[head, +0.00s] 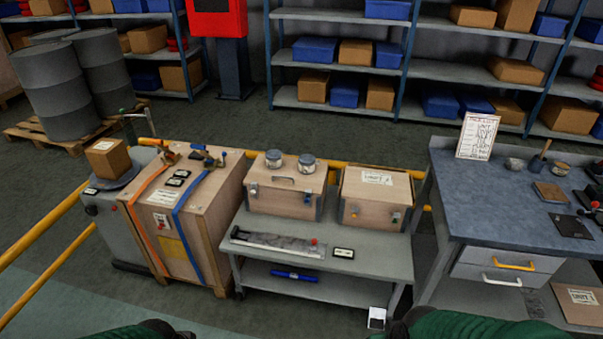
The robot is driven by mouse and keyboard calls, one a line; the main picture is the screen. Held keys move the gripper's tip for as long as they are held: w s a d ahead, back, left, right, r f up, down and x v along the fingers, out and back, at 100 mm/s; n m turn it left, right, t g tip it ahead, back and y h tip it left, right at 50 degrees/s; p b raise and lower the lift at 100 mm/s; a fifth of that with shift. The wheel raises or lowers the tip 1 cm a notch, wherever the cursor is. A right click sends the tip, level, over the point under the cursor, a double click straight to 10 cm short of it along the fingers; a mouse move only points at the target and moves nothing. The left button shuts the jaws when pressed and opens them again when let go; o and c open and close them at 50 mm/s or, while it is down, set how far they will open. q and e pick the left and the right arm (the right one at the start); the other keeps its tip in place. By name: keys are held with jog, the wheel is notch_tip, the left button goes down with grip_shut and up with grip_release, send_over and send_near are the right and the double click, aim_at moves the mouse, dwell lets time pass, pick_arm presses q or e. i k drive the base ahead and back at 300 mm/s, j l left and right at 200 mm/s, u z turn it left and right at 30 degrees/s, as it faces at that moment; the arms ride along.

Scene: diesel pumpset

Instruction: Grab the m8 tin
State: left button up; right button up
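Two small round tins with pale lids stand side by side on the left wooden case (285,195) on the grey cart: a left tin (274,159) and a right tin (307,163). Another small round tin (560,168) stands on the blue-grey workbench at the right. The labels are too small to read, so I cannot tell which one is the M8 tin. Neither of my grippers shows; only green and dark parts, which look like mine, show at the bottom edge.
The grey cart (330,262) also bears a second case (375,197), a long flat tool and a small labelled item. A strapped crate (178,225) stands left of it. The workbench (470,185) stands right. Yellow rails (45,270) run around; shelves stand behind.

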aim_at(307, 161)
jog(key=i+j+u, duration=0.15)
jog(key=i+j, duration=0.15)
jog(key=i, duration=0.45)
jog(key=i+j+u, duration=0.15)
jog(key=i, duration=0.6)
jog(key=i+j+u, duration=0.15)
jog(key=i, duration=0.6)
